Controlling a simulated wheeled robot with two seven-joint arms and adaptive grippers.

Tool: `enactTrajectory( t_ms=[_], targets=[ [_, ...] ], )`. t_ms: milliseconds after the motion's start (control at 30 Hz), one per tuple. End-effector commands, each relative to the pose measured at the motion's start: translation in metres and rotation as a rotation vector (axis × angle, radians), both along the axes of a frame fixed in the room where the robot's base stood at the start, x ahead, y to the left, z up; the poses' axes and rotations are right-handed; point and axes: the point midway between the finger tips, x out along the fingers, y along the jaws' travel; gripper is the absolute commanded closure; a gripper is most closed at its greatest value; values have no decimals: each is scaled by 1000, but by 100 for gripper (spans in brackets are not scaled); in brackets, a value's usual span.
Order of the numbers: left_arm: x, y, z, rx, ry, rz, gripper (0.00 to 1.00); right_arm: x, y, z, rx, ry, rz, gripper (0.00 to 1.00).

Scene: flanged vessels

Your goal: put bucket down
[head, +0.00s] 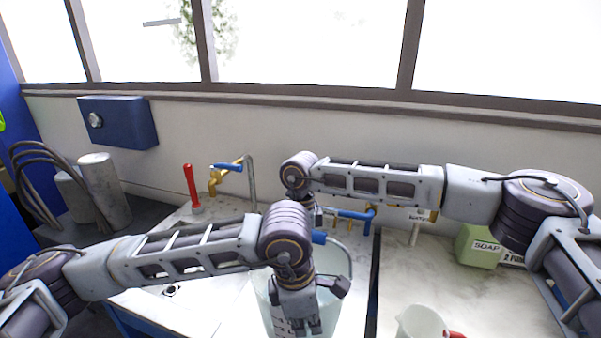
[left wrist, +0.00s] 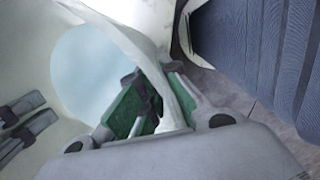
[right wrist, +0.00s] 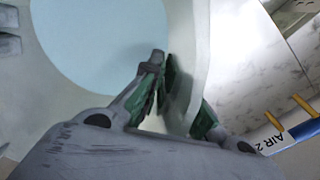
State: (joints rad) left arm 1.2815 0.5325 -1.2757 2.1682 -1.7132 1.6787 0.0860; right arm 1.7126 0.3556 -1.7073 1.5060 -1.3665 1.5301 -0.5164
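The pale, translucent bucket (head: 338,262) is at the lower middle of the head view, partly hidden behind my left gripper (head: 300,322). Its light blue inside shows in the left wrist view (left wrist: 90,75) and the right wrist view (right wrist: 100,40). My left gripper's green-padded fingers (left wrist: 155,105) are on both sides of the bucket's wall at the rim. My right gripper (right wrist: 180,100) has its green-padded fingers on either side of the wall too, at the far side. The bucket's base is out of view or hidden, so I cannot tell whether it rests on anything.
A marble-topped counter (head: 460,290) holds a white jug (head: 420,322) and a green soap container (head: 478,248) at the right. Blue-handled taps (head: 228,168), a red-handled rod (head: 192,185) and grey cylinders (head: 105,190) stand toward the back and left. Free counter shows left of the bucket.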

Motion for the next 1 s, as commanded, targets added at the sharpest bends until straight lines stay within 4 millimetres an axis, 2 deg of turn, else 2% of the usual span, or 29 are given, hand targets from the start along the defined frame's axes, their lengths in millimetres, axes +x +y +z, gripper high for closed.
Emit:
enactTrajectory(
  t_ms=[33,100,1000],
  targets=[
    [-4,1,-1,4,9,2,100,1,0,7,5,-10,-4,100],
    [-6,1,0,4,9,3,100,-1,0,8,5,-10,-4,100],
    [-8,1,3,3,9,4,100,-3,0,11,3,-11,-5,100]
  ],
)
